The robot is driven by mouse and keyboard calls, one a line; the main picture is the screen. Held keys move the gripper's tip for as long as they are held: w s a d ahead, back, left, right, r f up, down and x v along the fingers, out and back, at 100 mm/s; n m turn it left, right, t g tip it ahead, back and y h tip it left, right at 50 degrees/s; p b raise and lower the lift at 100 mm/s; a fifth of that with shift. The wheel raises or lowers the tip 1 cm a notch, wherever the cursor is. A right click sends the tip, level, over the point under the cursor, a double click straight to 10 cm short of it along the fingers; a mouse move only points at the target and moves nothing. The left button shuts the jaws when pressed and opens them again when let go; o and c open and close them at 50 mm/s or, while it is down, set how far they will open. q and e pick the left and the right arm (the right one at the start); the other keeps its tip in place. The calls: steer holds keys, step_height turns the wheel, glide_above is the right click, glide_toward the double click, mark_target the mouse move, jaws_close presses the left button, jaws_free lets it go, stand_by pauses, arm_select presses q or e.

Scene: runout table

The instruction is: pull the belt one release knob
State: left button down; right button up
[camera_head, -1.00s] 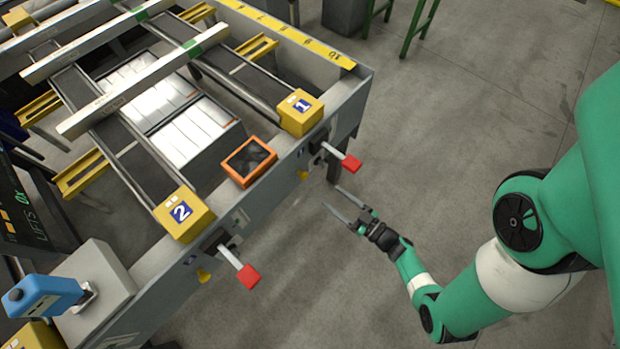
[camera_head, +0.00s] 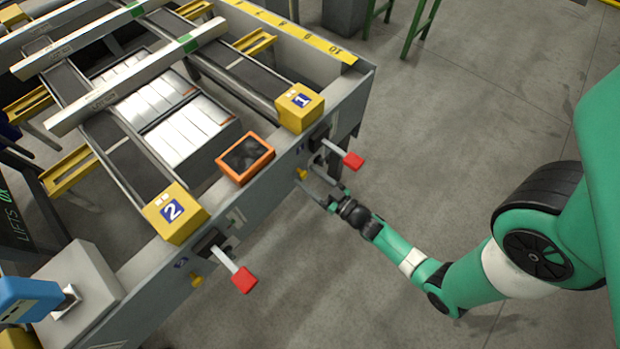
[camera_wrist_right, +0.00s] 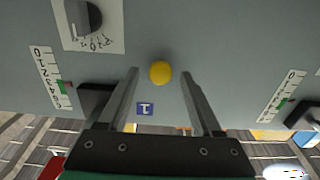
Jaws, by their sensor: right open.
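The belt one release knob (camera_head: 301,174) is a small yellow knob on the grey front panel, below the yellow box marked 1 (camera_head: 299,107). In the right wrist view the yellow knob (camera_wrist_right: 161,72) appears round, near the blue label with a 1 (camera_wrist_right: 145,108). My right gripper (camera_head: 309,172) is open at the panel. In the right wrist view its two fingers (camera_wrist_right: 160,74) lie either side of the knob, with a gap on both sides. I cannot tell how far the tips reach along it. My left gripper is not in view.
A lever with a red end (camera_head: 353,160) sticks out close to my right gripper. A second yellow knob (camera_head: 196,280) and red-ended lever (camera_head: 244,279) sit below the box marked 2 (camera_head: 175,212). In the wrist view, a black dial (camera_wrist_right: 84,17) and scales flank the knob.

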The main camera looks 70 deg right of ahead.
jaws_close()
